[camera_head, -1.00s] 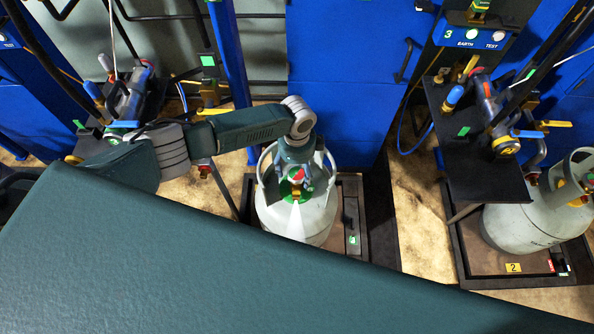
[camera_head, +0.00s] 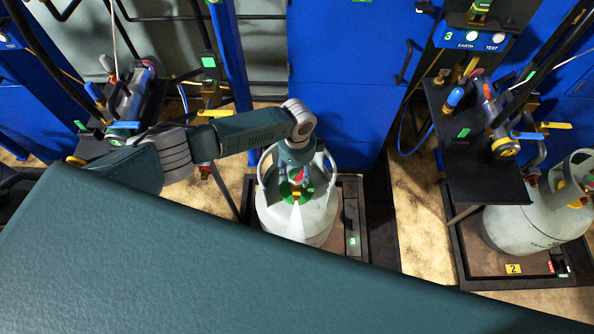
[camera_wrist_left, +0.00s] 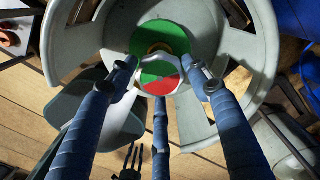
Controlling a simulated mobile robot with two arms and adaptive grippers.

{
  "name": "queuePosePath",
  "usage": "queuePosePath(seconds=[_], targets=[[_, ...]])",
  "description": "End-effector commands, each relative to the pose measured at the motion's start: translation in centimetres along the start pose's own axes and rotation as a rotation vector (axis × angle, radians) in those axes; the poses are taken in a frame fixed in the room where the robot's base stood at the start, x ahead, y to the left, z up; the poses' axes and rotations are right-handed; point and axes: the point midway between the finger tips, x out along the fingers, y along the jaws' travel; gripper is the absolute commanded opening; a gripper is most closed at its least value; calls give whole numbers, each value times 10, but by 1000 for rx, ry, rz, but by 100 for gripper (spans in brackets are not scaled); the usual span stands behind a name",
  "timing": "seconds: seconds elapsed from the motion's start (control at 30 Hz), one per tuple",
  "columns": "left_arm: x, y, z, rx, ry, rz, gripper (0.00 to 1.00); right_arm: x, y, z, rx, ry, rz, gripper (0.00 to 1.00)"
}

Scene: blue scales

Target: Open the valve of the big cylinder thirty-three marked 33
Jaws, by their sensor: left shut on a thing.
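A pale grey cylinder (camera_head: 300,222) with a cut-away collar stands upright in the middle of the head view; no number 33 is legible on it. Its collar (camera_wrist_left: 258,45) surrounds my gripper in the left wrist view. The valve (camera_wrist_left: 160,64) shows there as a pale rim with a green and red face, with a larger green disc behind it. My left gripper (camera_head: 297,180) reaches down inside the collar. Its blue fingers (camera_wrist_left: 160,74) are shut on the valve from several sides. The valve's lower parts are hidden.
Blue cabinets (camera_head: 345,75) close off the back. My own green body covers the lower left.

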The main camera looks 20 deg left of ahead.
Motion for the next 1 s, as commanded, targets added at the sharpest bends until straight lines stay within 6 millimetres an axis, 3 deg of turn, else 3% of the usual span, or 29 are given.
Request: queuePosePath(seconds=[1.0], targets=[[-4, -2, -4, -896, 10, 1, 23, -51, 1, -4, 0, 0, 0, 33]])
